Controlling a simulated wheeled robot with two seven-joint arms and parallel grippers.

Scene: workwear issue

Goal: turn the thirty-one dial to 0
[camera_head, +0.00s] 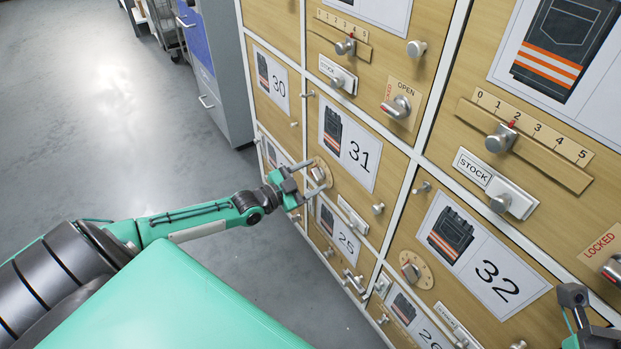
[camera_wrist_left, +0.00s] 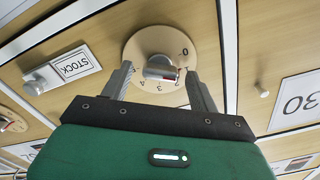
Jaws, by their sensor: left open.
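The thirty-one dial is a round wooden plate (camera_head: 321,172) at the lower left of the door with the 31 card (camera_head: 347,147). In the left wrist view its plate (camera_wrist_left: 143,43) has printed numbers, with 0 at the upper right. Its silver knob (camera_wrist_left: 160,66) has a red mark on its lower side; I cannot tell for certain which number it points to. My left gripper (camera_head: 311,179) is open at the dial, with a finger on each side of the knob. Contact is unclear. My right gripper (camera_head: 573,297) shows only partly at the lower right, apart from this dial.
A STOCK plate with a knob (camera_wrist_left: 38,80) lies left of the dial in the wrist view. The 32 door has another dial (camera_head: 410,270). A slider knob (camera_head: 498,140) and locking knobs project from the cabinet. Open floor (camera_head: 100,130) lies to the left.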

